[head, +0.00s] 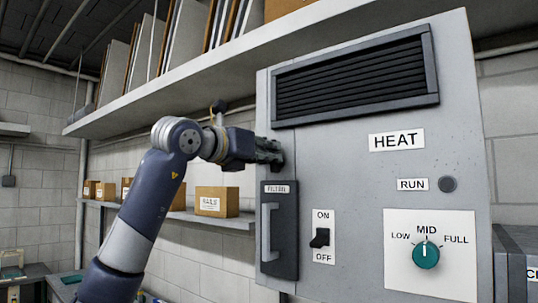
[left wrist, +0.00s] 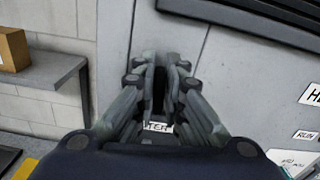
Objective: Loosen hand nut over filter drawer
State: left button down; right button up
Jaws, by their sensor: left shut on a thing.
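The dark filter drawer (head: 290,246) with a light vertical handle is set in the lower left of the grey heater cabinet's front. Part of its label (left wrist: 158,127) shows between my fingers in the left wrist view. My left gripper (head: 276,154) is at the cabinet face just above the drawer. In the left wrist view its fingers (left wrist: 161,76) are close together, shut on the hand nut. The nut itself is hidden by the fingers, and I cannot tell how far it is turned. My right gripper is not in view.
The cabinet (head: 350,160) carries a vent grille (head: 355,78), an ON/OFF switch (head: 320,238), a RUN lamp (head: 447,184) and a green dial (head: 426,255) pointing at MID. A long shelf (head: 200,82) runs above my arm. A lower shelf with cardboard boxes (head: 217,201) is behind it.

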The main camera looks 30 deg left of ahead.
pick_arm(q)
jog(key=shift+w+a+f+n+b, duration=0.1)
jog(key=shift+a+f+n+b, duration=0.45)
jog(key=shift+n, duration=2.2)
jog(key=shift+s+f+n+b, duration=0.1)
jog(key=shift+n+b, duration=0.9)
jog(key=shift+n, duration=1.7)
jog(key=shift+w+a+f+n+b, duration=0.1)
jog(key=shift+a+f+n+b, duration=0.45)
jog(key=shift+n, duration=2.2)
jog(key=shift+d+r, duration=0.2)
jog(key=shift+d, duration=0.05)
jog(key=c, duration=1.7)
grip_release()
jog(key=s, duration=0.8)
jog(key=s+a, duration=0.1)
jog(key=s, duration=0.3)
